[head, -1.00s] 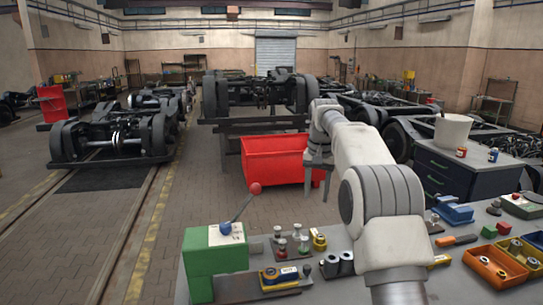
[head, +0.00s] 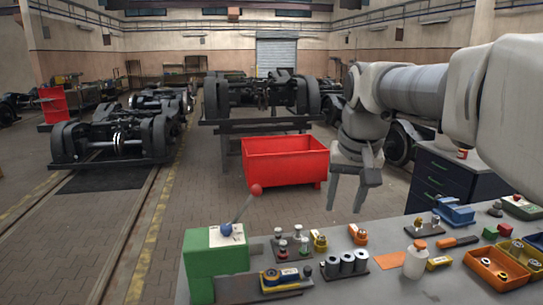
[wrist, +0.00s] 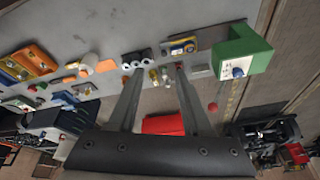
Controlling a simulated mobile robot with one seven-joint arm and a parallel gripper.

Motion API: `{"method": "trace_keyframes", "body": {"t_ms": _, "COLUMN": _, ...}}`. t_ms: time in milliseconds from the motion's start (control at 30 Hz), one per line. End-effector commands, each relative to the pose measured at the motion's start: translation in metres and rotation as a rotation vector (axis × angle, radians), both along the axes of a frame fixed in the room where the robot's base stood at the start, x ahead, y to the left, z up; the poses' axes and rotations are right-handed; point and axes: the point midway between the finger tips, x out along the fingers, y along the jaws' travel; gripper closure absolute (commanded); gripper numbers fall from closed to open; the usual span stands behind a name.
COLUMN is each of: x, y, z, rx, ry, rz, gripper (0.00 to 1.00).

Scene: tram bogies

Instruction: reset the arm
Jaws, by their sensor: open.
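My gripper (head: 345,205) hangs at the end of my arm with its fingers pointing down, beyond the far edge of the grey workbench (head: 400,236). It is to the right of the red bin (head: 286,158) in the picture. In the wrist view my gripper (wrist: 157,72) shows two spread fingers with nothing held between them. My arm reaches in from the right side of the head view, bends at the elbow and drops at the wrist. It hides part of the area behind it.
A dark drawer cabinet (head: 440,182) stands behind.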

Motion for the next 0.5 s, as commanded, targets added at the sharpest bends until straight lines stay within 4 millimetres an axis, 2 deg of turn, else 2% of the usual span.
{"method": "trace_keyframes", "body": {"t_ms": 33, "x": -0.015, "y": -0.001, "z": 0.000, "rx": -0.002, "ry": -0.012, "rz": 0.008, "gripper": 0.51}}
{"method": "trace_keyframes", "body": {"t_ms": 267, "x": -0.074, "y": -0.002, "z": -0.013, "rx": -0.019, "ry": -0.058, "rz": 0.050, "gripper": 0.51}}
{"method": "trace_keyframes", "body": {"t_ms": 500, "x": -0.133, "y": -0.003, "z": -0.039, "rx": -0.038, "ry": -0.110, "rz": 0.093, "gripper": 0.51}}
